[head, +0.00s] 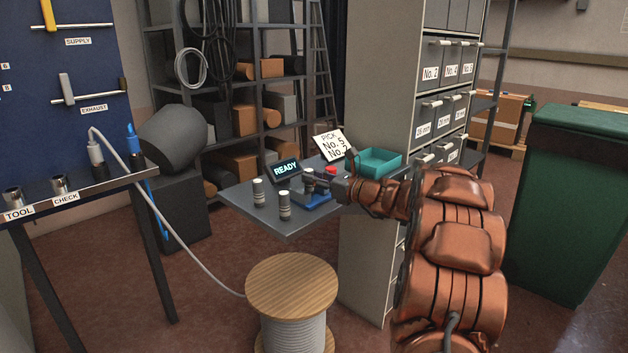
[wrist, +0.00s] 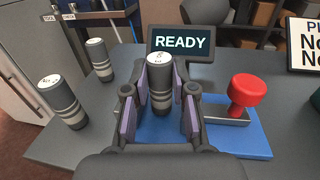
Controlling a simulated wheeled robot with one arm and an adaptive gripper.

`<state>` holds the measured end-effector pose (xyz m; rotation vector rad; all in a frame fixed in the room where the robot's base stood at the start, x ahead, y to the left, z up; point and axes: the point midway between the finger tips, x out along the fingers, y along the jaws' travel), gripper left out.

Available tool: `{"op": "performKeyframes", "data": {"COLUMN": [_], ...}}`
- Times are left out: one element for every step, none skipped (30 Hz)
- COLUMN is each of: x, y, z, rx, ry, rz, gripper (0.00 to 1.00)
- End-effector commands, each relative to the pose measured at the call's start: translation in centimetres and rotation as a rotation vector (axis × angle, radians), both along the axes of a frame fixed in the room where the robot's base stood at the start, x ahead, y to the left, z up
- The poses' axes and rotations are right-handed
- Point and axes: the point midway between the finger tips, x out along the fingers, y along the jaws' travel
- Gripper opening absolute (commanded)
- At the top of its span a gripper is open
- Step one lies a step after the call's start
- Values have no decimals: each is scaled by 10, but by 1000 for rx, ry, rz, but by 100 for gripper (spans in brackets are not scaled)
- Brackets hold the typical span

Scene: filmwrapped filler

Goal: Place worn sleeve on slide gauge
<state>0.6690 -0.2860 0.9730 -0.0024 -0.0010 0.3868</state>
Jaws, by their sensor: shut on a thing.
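My gripper (wrist: 161,98) is shut on a dark grey sleeve (wrist: 160,76) with pale bands and a light top, its pads on either side. The sleeve is upright over the blue base of what looks like the slide gauge (wrist: 245,143), left of its red knob (wrist: 247,90). I cannot tell whether its hidden lower end touches the base. In the head view my gripper (head: 322,182) and the held sleeve (head: 309,177) are over the blue base (head: 317,201). Two similar sleeves (wrist: 62,102) (wrist: 99,60) stand upright to the left. Their top marks are unreadable.
A display (wrist: 182,43) reading READY stands behind the held sleeve. A teal tray (head: 379,162) and a PICK sign (head: 331,145) are at the back of the grey table (head: 243,203). A wooden-topped spool (head: 291,285) stands in front. The table's front left corner is clear.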

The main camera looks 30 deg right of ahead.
Motion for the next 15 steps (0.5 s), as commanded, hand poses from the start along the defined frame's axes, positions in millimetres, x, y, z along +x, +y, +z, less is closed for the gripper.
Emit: {"op": "performKeyframes", "data": {"x": [0,0,0,0,0,0,0,0,0,0,0,0,0,0,0], "y": [-1,-1,-1,-1,-1,-1,-1,-1,-1,0,0,0,0,-1,-1], "z": [-2,-2,-2,-2,-2,-2,-2,-2,-2,-2,-3,-4,-5,-5,-5], "rx": [0,0,0,0,-1,0,0,0,0,0,0,0,0,0,0], "ry": [0,0,0,0,0,0,0,0,0,0,-1,-1,-1,-1,0], "rz": [-1,-1,-2,-2,-2,-2,-2,-2,-2,-1,-1,-1,-1,-1,-1], "gripper": [0,0,0,0,0,0,0,0,0,0,0,0,0,27,32]}}
